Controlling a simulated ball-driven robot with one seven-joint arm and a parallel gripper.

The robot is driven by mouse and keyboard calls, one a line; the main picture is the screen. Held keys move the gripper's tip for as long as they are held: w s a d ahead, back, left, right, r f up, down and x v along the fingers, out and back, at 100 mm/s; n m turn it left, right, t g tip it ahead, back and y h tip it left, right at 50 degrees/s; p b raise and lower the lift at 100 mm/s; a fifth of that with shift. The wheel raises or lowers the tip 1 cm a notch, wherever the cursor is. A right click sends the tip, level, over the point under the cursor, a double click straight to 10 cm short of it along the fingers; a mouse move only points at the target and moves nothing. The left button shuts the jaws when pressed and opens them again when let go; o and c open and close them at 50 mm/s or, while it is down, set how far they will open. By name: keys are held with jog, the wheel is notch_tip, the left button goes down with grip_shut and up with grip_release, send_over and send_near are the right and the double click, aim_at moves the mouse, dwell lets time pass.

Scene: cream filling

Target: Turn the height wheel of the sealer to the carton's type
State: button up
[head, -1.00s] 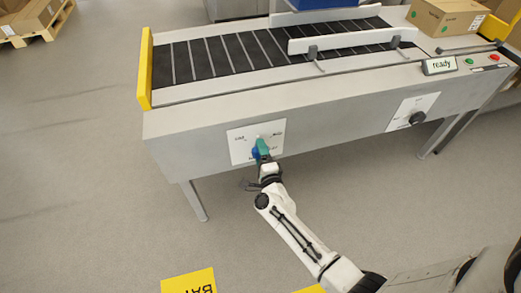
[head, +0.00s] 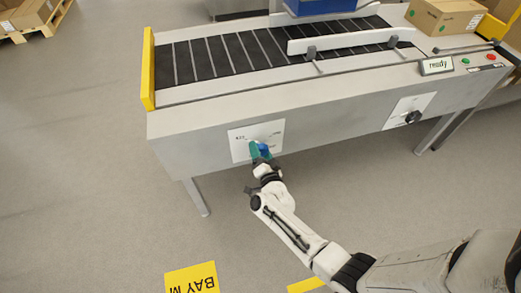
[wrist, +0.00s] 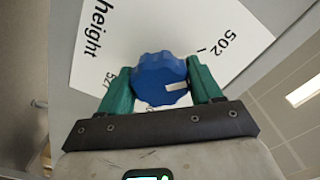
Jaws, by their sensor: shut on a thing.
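The blue height wheel (wrist: 158,76) has a lobed rim and a white mark that points right in the wrist view. It sits on a white plate (wrist: 100,65) reading "height", with "502" at the upper right and a partly hidden number at the lower left. The mark lies below the tick at "502", not in line with it. My gripper (wrist: 160,70) is shut on the wheel, one green finger on each side. In the head view my gripper (head: 259,152) is at the front of the sealer (head: 330,105). A brown carton (head: 447,16) sits at its right end.
A second white plate with a black knob (head: 412,117) is on the front, to the right. A display (head: 437,66) reads "ready", with green and red buttons beside it. A blue part (head: 318,6) is above the belt. Floor in front is clear.

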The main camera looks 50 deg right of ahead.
jog(key=shift+a+f+n, duration=0.15)
jog(key=shift+n, duration=0.25)
jog(key=o, duration=1)
jog(key=shift+o, duration=0.2)
jog(key=p+v, duration=0.1)
jog(key=v, duration=0.9)
jog(key=shift+s+a+p, duration=0.25)
jog(key=shift+s+p, duration=0.1)
jog(key=shift+p, duration=0.05)
